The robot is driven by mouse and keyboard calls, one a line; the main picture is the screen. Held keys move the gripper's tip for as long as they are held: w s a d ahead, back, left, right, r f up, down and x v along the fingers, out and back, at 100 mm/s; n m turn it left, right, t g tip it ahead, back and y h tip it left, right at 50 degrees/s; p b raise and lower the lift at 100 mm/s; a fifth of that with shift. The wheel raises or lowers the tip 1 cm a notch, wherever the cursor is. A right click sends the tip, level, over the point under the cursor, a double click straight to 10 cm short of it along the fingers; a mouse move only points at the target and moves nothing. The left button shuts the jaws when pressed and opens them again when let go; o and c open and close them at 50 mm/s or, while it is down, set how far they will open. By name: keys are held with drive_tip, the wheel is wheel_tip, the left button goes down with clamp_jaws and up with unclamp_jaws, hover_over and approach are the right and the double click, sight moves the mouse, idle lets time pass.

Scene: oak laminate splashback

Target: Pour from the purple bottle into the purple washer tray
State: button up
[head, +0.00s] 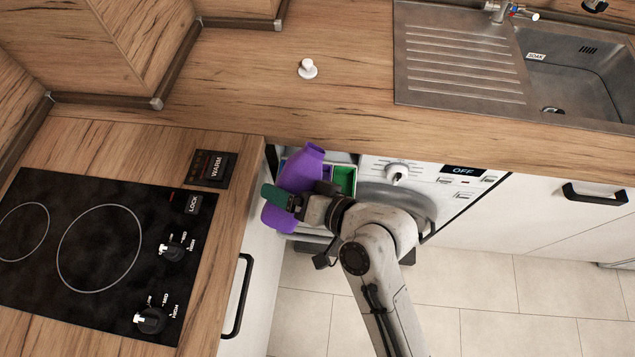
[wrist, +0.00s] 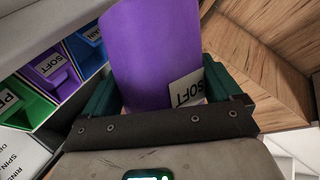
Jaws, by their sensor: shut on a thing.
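The purple bottle (head: 303,170) is in my gripper (head: 283,198), held tilted beside the washer's open drawer. It also shows large in the wrist view (wrist: 150,55), with a white SOFT label. My gripper's green fingers are shut on it from both sides. The purple washer tray (wrist: 52,68), also marked SOFT, is at the left of the wrist view, between a green and a blue compartment. The bottle's mouth is not clear, and no liquid shows.
The green compartment (head: 344,179) shows right of the bottle. The washer's front (head: 455,183) reads OFF. The wooden worktop (head: 240,80) overhangs the drawer from behind. A hob (head: 90,245) is at left, a cabinet handle (head: 238,295) below, and a sink (head: 575,75) at right.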

drive_tip(key=shift+s+a+f+m+g+y, duration=0.15)
drive_tip(key=shift+s+m+g+y, duration=0.1)
drive_tip(key=shift+m, duration=0.25)
drive_tip(key=shift+s+a+f+m+g+y, duration=0.15)
drive_tip(key=shift+m+g, duration=0.1)
drive_tip(key=shift+m, duration=0.25)
idle(3.0)
drive_tip(key=shift+s+f+m+g+y, duration=0.1)
drive_tip(key=shift+m+g+y, duration=0.25)
drive_tip(key=shift+m, duration=0.25)
idle(2.8)
